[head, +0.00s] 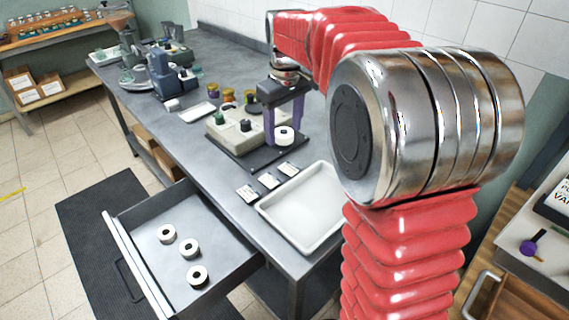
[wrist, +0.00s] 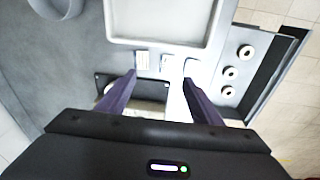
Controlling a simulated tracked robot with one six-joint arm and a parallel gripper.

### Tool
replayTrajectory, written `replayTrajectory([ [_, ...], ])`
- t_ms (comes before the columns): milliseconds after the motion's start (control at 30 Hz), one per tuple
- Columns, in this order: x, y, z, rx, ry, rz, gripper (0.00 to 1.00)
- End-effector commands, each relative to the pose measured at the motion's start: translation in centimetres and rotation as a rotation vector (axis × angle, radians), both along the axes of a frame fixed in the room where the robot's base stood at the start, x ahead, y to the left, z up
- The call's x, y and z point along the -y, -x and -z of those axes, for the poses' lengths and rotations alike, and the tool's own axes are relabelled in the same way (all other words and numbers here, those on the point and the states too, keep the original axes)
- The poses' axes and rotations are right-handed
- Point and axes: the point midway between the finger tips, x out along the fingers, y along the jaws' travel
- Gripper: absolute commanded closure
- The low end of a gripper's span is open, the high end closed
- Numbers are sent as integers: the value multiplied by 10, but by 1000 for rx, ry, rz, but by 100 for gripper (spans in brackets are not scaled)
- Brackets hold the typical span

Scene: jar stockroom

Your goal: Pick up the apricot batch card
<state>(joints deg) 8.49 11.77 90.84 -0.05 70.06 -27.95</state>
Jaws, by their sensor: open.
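Three small white cards with dark print lie in a row on the grey bench: a near card (head: 247,192), a middle card (head: 268,180) and a far card (head: 288,169). Their print is too small to read, so I cannot tell which is the apricot batch card. My gripper (head: 285,138) has two purple fingers pointing down, apart, over the dark plate behind the cards. In the wrist view my gripper (wrist: 159,76) is open with nothing held. The cards show there just beyond the fingertips, one washed out by glare.
A white tray (head: 304,208) lies right beside the cards. A beige device (head: 232,128) on a dark plate, with a white roll (head: 284,135), stands behind them. An open drawer (head: 218,250) with three white rolls juts out at the front. Jars and a small tray stand farther back.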

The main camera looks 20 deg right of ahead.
Motion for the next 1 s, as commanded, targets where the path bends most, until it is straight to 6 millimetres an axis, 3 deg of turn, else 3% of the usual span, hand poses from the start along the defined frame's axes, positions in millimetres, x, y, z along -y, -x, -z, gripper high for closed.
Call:
replayTrajectory([
  [200, 22, -40, 29, -62, -3, -51, 41],
  [433, 41, -70, 59, -112, -9, -101, 41],
  [600, 46, -78, 69, -127, -12, -118, 41],
  [1000, 46, -79, 72, -129, -12, -120, 41],
])
